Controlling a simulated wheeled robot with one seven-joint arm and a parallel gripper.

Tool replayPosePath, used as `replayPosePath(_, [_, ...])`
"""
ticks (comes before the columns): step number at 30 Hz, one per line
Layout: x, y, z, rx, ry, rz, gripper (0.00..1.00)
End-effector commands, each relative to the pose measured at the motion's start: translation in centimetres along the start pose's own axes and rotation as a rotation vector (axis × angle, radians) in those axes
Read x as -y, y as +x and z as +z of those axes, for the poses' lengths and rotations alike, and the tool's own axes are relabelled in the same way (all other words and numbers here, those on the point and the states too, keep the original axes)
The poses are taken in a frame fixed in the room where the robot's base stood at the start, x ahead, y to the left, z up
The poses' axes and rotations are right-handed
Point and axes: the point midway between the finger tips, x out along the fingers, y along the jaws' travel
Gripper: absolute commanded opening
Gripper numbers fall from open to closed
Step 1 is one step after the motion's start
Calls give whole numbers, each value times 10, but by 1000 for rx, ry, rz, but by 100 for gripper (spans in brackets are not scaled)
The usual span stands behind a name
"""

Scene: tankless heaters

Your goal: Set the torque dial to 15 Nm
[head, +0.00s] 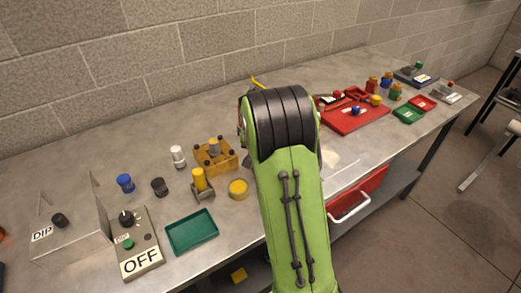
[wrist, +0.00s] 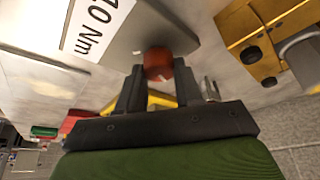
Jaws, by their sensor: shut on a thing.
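The torque dial (wrist: 158,64) is a red-brown round knob on a grey box (wrist: 168,28) in the wrist view. A white label (wrist: 97,28) on the box ends in "0 Nm"; its first character is cut or unclear. My gripper (wrist: 158,76) is shut on the dial, with one dark finger on each side. In the head view my green arm hides the gripper, the dial and most of the box.
A yellow block fixture (head: 215,158) and a yellow cylinder (head: 238,188) stand left of my arm. A green tray (head: 192,232) and an OFF-labelled box (head: 138,250) sit nearer the front edge. A red tray (head: 350,122) lies to the right.

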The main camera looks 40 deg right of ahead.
Motion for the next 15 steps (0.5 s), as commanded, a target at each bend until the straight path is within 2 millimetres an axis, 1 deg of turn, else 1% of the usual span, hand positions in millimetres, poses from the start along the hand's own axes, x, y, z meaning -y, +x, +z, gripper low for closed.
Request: replayPosePath(15, [3,-1,-1,0,449,186,4])
